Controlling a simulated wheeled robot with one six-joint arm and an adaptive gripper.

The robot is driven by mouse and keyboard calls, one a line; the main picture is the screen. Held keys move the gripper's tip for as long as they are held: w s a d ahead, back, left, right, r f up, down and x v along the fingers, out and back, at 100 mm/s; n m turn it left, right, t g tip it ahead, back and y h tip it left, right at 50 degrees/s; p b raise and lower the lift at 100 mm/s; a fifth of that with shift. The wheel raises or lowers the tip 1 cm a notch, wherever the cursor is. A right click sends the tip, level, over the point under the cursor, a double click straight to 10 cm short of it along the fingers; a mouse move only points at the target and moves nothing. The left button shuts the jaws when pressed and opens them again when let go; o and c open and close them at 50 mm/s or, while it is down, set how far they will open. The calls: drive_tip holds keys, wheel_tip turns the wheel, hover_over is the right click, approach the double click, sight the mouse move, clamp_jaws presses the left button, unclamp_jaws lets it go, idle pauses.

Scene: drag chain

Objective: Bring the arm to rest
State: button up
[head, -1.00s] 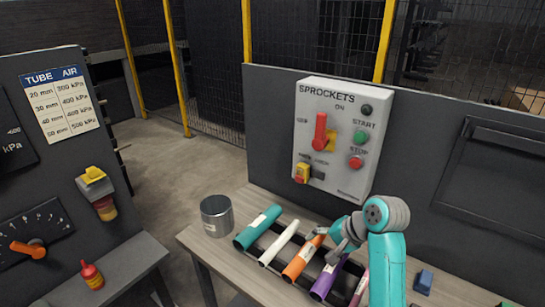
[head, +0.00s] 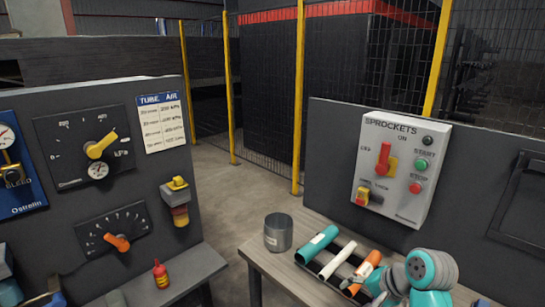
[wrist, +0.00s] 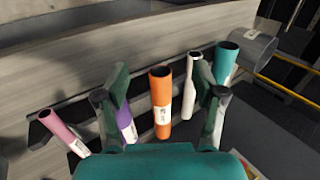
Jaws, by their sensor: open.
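My gripper (wrist: 160,95) is open and empty in the wrist view, its two fingers spread with the orange tube (wrist: 161,100) showing between and beyond them. In the head view my gripper (head: 376,287) is at the lower right, beside the orange tube (head: 362,270) over the bench. The teal tube (head: 318,243) and white tube (head: 338,261) lie to its left. The wrist view also shows the purple tube (wrist: 126,122), partly behind the left finger, and the pink tube (wrist: 64,133). Whether the fingers touch any tube I cannot tell.
A metal can (head: 278,233) stands at the bench's left corner. The sprockets control box (head: 402,170) is on the dark panel behind. A gauge panel (head: 60,150) stands at left, with a red bottle (head: 161,275) on its shelf. Open floor lies between the two stations.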

drive_tip(key=s+a+f+t+h, duration=0.1)
drive_tip(key=s+a+f, duration=0.1)
drive_tip(key=s+f, duration=0.35)
drive_tip(key=s+a+f+t, duration=0.1)
drive_tip(key=s+f+t, duration=0.15)
drive_tip(key=f, duration=0.55)
drive_tip(key=s+f+n+t+h, duration=0.1)
drive_tip(key=s+f, duration=0.2)
drive_tip(key=s, duration=0.4)
drive_tip(key=s+f+n+t+h, duration=0.1)
drive_tip(key=s+f, duration=0.3)
drive_tip(key=s, duration=0.2)
drive_tip(key=s+r+n+t+h, duration=0.2)
drive_tip(key=s+r+n, duration=0.15)
drive_tip(key=s, duration=1.15)
drive_tip(key=s+r+n+t, duration=0.2)
drive_tip(key=s+r+n, duration=0.1)
drive_tip(key=s+r, duration=0.8)
drive_tip(key=shift+s+r, duration=0.15)
drive_tip(key=shift+r, duration=0.2)
drive_tip(key=shift+a+n+t, duration=0.1)
drive_tip(key=shift+n+t, duration=0.15)
